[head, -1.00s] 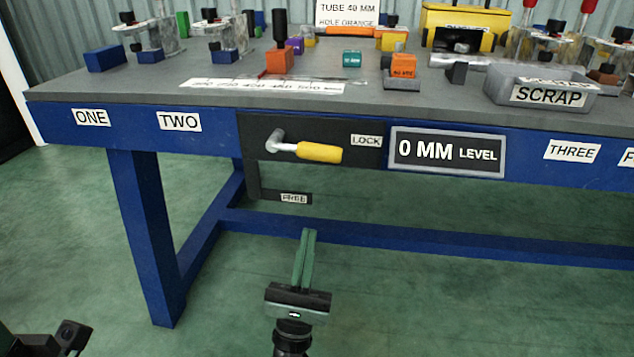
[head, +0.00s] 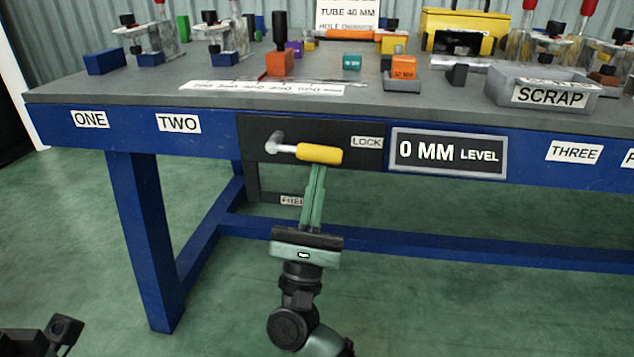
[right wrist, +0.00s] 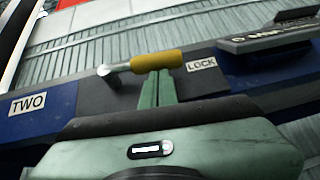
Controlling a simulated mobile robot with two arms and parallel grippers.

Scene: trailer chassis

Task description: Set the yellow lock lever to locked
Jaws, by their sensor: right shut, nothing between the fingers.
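The yellow lock lever (head: 319,154) sits on the dark plate (head: 262,135) at the table's front. It points right, near level, from its grey pivot towards the LOCK label (head: 367,142). The FREE label (head: 292,199) is lower down, partly behind my gripper. My right gripper (head: 319,168) is shut and empty, with its green fingertips just under the yellow handle. I cannot tell whether they touch it. The right wrist view also shows the lever (right wrist: 157,61) above the shut fingers (right wrist: 158,74). My left gripper is not clearly seen; only a dark part of mine shows at the lower left.
The blue table frame (head: 135,235) has a leg at the left and a low rail behind my right arm. A 0 MM LEVEL display (head: 449,152) is right of the lever. The SCRAP tray (head: 545,98) and several blocks and clamps stand on the tabletop.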

